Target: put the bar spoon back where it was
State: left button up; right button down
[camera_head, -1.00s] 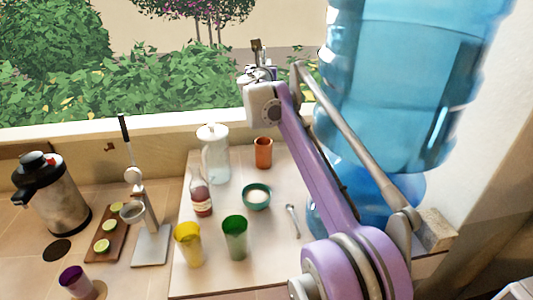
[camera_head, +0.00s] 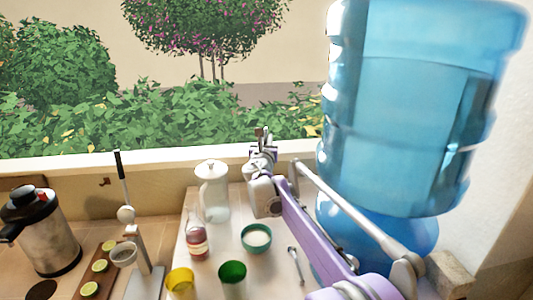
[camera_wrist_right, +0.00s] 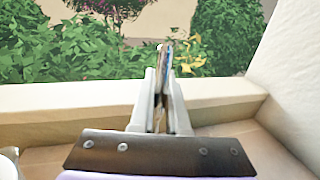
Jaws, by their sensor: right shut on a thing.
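My right gripper (camera_head: 262,145) is raised near the window ledge, above the back of the pale board. It also shows in the right wrist view (camera_wrist_right: 163,75), its fingers closed on a thin, shiny upright thing (camera_wrist_right: 164,55). This appears to be the bar spoon; it is seen nearly edge-on and most of it is hidden by the fingers. In the head view my purple arm and gripper cover the place where the terracotta cup stood. My left gripper is not in view.
The blue water bottle (camera_head: 400,110) stands close right of my arm. On the board are a glass jug (camera_head: 213,195), a red-brown bottle (camera_head: 196,242), a teal bowl (camera_head: 256,238), yellow (camera_head: 180,281) and green (camera_head: 232,271) cups, and a small metal utensil (camera_head: 295,264). A kettle-like pot (camera_head: 40,235) stands left.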

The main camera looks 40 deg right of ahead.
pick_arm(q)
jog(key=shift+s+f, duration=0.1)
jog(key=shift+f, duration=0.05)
pick_arm(e)
jog(key=shift+f, duration=2.05)
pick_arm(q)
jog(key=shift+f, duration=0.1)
pick_arm(e)
jog(key=c, duration=0.9)
grip_release()
jog(key=shift+f, duration=0.1)
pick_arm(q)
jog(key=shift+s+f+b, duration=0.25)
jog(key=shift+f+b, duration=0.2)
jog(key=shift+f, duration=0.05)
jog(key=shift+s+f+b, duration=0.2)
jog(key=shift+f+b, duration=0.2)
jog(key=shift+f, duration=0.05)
pick_arm(e)
jog(key=v, duration=1.2)
